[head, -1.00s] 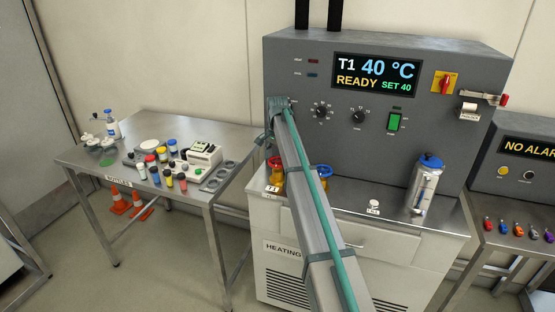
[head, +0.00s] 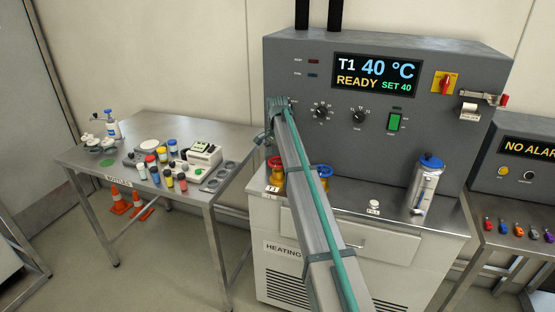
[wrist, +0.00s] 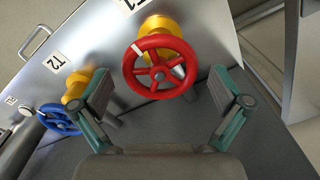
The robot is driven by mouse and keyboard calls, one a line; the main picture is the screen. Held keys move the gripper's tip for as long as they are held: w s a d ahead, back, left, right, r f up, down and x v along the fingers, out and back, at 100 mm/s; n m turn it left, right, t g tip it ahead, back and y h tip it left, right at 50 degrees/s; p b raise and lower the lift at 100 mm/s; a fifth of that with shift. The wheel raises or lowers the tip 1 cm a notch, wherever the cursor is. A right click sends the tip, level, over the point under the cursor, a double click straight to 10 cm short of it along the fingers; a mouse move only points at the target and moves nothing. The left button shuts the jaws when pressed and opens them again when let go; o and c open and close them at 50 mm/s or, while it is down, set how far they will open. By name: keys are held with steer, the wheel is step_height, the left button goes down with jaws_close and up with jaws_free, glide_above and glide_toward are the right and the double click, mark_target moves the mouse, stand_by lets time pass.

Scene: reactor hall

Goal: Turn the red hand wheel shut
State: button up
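The red hand wheel (wrist: 138,80) sits on a yellow valve body (wrist: 160,24) and shows a white mark on its rim. In the head view the red wheel (head: 274,162) is at the heating cabinet's left front, partly covered by my arm. My gripper (wrist: 164,90) is open and empty in the wrist view. Its two fingers are spread to the left and right of the wheel, with a gap visible on each side. I see no contact. In the head view my arm hides most of the gripper.
A blue hand wheel (wrist: 60,121) on a second yellow valve is close to the left finger. It also shows in the head view (head: 325,171), right of my arm. A steel flask (head: 425,190) stands further right. A bottle table (head: 125,205) is at left.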

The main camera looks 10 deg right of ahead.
mark_target(277, 161)
step_height(277, 161, up, 12)
stand_by(0.7)
